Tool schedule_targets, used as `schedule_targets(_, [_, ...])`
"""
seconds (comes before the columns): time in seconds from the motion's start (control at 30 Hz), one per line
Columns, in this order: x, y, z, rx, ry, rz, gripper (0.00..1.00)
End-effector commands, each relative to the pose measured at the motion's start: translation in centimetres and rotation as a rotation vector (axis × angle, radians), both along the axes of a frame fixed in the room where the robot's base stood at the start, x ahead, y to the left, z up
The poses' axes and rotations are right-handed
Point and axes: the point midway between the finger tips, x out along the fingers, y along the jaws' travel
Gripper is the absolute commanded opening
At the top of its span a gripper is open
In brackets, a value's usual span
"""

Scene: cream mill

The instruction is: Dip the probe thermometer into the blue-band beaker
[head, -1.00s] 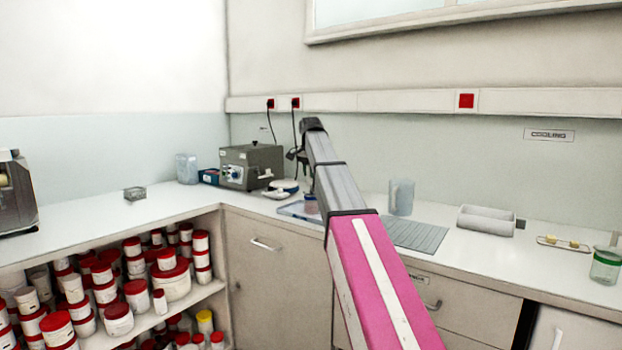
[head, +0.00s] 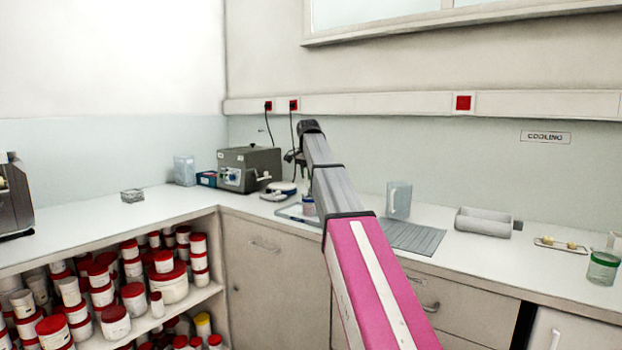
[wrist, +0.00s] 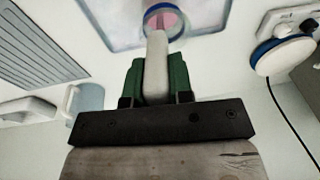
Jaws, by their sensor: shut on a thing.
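My gripper (wrist: 156,80) has green fingers and is shut on the pale grey handle of the probe thermometer (wrist: 156,62). The handle points away from the wrist camera, and its far end overlaps the near rim of the blue-band beaker (wrist: 178,30). The beaker has a blue ring and pink contents, and stands on a pale tray (wrist: 110,22). I cannot tell whether the probe tip is inside the beaker. In the head view the beaker (head: 308,206) shows small beside my arm, which hides part of the tray (head: 288,212). My gripper is not clear there.
A clear jug (head: 399,200) and a grey ribbed mat (head: 414,237) lie right of the arm. A white-and-blue round device (wrist: 284,56) with a cable sits right of the beaker. A grey box instrument (head: 250,168) stands behind left.

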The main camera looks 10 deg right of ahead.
Motion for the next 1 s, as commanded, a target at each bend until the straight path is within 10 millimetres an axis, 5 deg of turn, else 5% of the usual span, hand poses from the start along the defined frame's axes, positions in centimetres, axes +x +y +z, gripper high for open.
schedule_targets(1.0, [0.1,0.0,5.0,0.000,-0.001,0.000,0.00])
